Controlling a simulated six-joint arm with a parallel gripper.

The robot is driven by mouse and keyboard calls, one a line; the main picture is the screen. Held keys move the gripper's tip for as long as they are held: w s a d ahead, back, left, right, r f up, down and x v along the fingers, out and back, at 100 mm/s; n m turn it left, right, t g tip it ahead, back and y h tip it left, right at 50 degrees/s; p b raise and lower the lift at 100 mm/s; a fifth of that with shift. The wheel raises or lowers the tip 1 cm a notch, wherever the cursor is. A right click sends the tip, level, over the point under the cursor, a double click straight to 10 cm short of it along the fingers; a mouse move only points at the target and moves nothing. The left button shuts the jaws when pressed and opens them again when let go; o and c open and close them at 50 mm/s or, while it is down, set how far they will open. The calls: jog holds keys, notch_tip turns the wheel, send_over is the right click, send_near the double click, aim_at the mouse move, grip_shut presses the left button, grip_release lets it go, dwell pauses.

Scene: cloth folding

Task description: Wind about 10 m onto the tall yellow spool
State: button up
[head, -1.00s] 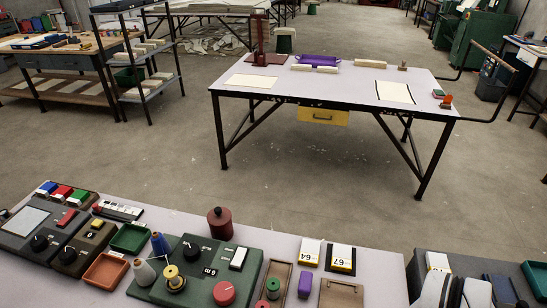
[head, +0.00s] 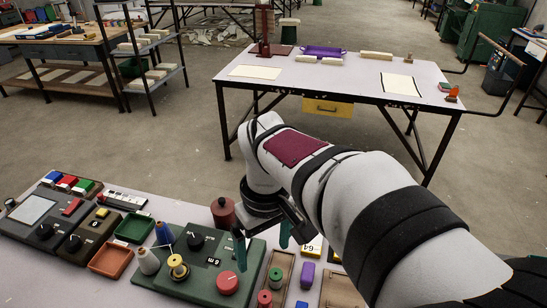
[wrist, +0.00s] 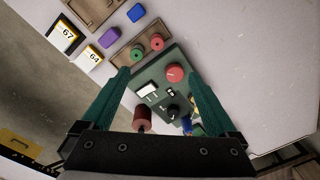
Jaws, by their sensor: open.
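The yellow spool (head: 178,267) stands upright on the left of a dark green winding machine (head: 232,262). The machine has a red round knob (head: 227,283), a black dial (head: 196,241) and a small display (head: 213,262) with a digit before "m", hard to read. In the wrist view the red knob (wrist: 175,73) and display (wrist: 170,92) show between my fingers; the spool is mostly behind the right finger. My gripper (head: 263,242) is open and empty, above the machine's right half. Its two green fingers are spread apart in the wrist view (wrist: 158,75).
A tray with green and red spools (head: 276,276), a purple block (head: 307,275) and number cards (head: 314,247) lie right.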

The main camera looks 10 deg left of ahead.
aim_at(227, 280)
jog(key=w+a+f+n, duration=0.1)
jog(key=a+f+n, duration=0.35)
jog(key=a, duration=0.55)
jog(key=shift+n, duration=0.35)
notch_tip(227, 280, down, 14)
jog(key=shift+d+f, duration=0.1)
jog(key=shift+d, duration=0.05)
jog(key=c, duration=1.4)
